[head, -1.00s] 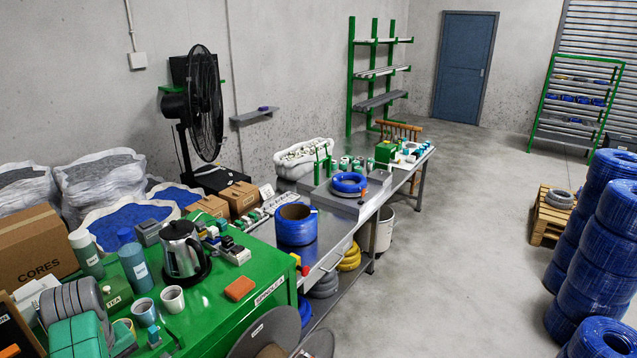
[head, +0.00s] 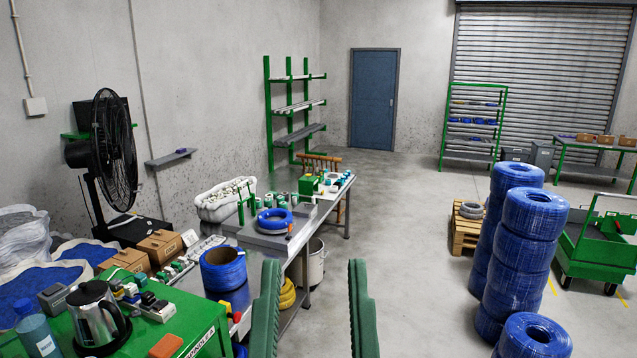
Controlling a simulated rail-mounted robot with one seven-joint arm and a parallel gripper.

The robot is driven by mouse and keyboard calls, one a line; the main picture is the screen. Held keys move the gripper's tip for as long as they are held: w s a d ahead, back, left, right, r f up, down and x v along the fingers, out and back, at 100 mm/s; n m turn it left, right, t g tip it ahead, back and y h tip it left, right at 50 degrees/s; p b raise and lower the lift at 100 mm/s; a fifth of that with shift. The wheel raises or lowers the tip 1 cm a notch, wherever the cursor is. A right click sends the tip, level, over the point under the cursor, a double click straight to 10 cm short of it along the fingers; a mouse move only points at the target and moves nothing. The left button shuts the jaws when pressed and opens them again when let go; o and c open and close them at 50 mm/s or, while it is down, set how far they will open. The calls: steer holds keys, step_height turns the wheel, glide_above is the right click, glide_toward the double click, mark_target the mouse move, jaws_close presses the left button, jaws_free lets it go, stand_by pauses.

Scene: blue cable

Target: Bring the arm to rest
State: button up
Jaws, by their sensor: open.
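My gripper (head: 313,318) shows at the bottom middle of the head view. The rest of my arm is below the picture edge.
A steel bench (head: 285,250) bears a blue cable coil (head: 274,220) and a blue spool (head: 223,268). Stacked blue coils (head: 525,250) stand at the right, near a pallet (head: 468,232) and a green cart (head: 597,250). The middle floor is clear.

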step_height(320, 180, up, 17)
steer(key=s+p, duration=0.1)
steer(key=p, duration=1.4)
steer(key=shift+d+f+p, duration=0.2)
steer(key=shift+p, duration=0.2)
